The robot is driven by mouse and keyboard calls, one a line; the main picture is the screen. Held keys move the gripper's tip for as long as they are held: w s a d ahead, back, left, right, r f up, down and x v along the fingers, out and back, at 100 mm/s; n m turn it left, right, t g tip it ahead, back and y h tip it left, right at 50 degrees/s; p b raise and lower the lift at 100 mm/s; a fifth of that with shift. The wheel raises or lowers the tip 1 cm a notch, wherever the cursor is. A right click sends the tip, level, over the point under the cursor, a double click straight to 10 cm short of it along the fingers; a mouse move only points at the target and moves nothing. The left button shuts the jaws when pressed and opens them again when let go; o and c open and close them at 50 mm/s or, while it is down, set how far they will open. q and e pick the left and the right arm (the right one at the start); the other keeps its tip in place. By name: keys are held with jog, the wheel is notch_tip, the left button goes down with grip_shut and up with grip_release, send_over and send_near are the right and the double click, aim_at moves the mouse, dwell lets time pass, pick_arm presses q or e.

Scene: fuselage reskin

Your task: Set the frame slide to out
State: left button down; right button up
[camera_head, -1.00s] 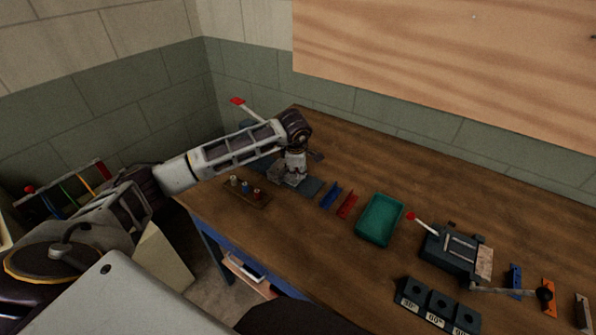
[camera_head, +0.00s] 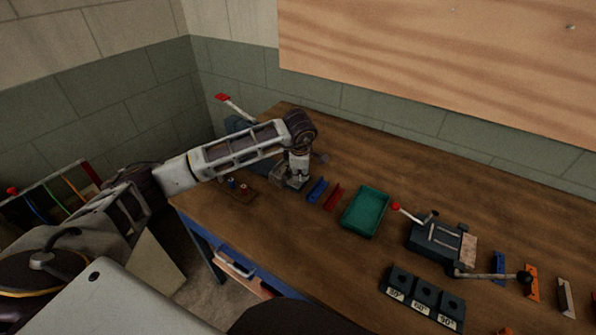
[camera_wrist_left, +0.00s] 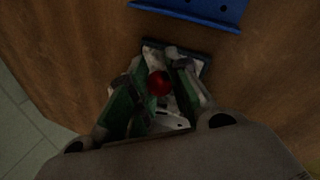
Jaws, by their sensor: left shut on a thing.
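My left gripper (camera_head: 288,182) is low over the left part of the wooden bench. In the left wrist view its fingers (camera_wrist_left: 158,88) are closed around a small red ball knob (camera_wrist_left: 159,83). Under the fingers is a dark plate (camera_wrist_left: 203,66) with pale metal parts, likely the frame slide. Most of it is hidden by the gripper, so I cannot tell its setting. My right gripper is not in view.
A blue bracket (camera_head: 317,190) and a red bracket (camera_head: 334,197) lie just right of the gripper. A green tray (camera_head: 347,221), a red-knobbed lever fixture (camera_head: 437,242) and dark angle blocks (camera_head: 399,281) stand further right. A small peg board (camera_head: 238,195) is at left.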

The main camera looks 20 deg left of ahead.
pick_arm(q)
jog(key=shift+s+d+f, duration=0.15)
jog(key=shift+d, duration=0.05)
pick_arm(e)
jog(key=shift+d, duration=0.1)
pick_arm(q)
jog(key=c, duration=1.3)
grip_release()
jog(key=shift+d, duration=0.1)
jog(key=shift+o, duration=0.2)
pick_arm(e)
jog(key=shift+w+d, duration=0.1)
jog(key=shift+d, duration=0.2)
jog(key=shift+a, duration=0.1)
pick_arm(q)
jog(key=shift+r, duration=0.3)
jog(key=shift+r, duration=0.5)
jog(key=v, duration=1)
jog(key=shift+s+r, duration=0.2)
jog(key=shift+r, duration=0.1)
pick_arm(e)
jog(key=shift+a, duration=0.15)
pick_arm(q)
jog(key=shift+r, duration=0.1)
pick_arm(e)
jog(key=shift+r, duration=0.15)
